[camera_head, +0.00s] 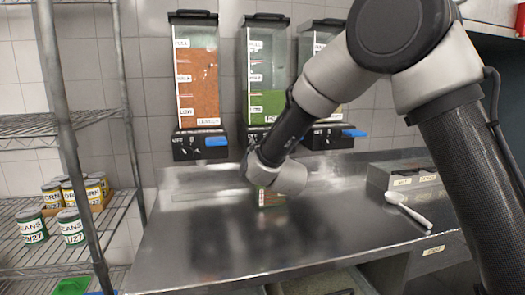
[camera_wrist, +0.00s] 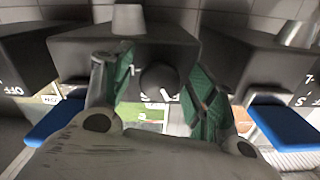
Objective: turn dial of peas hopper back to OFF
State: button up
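The peas hopper (camera_head: 266,75) is the middle dispenser on the wall in the head view, a clear tank part-filled with green. My arm hides most of its base. In the wrist view, its dark base (camera_wrist: 75,45) shows with a round black dial (camera_wrist: 158,80) in the middle. The dial has a small white mark toward its lower right. My gripper (camera_wrist: 160,92) is open, with one green-padded finger on each side of the dial. The fingers look close to it; I cannot tell whether they touch. My fingertips do not show in the head view.
A lentils hopper (camera_head: 198,85) hangs to the left and another hopper (camera_head: 312,45) to the right, both with blue levers. A small green-labelled container (camera_head: 270,198) stands on the steel counter (camera_head: 200,245) below. A white spoon (camera_head: 408,210) lies at right.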

jog(key=v, duration=1.2)
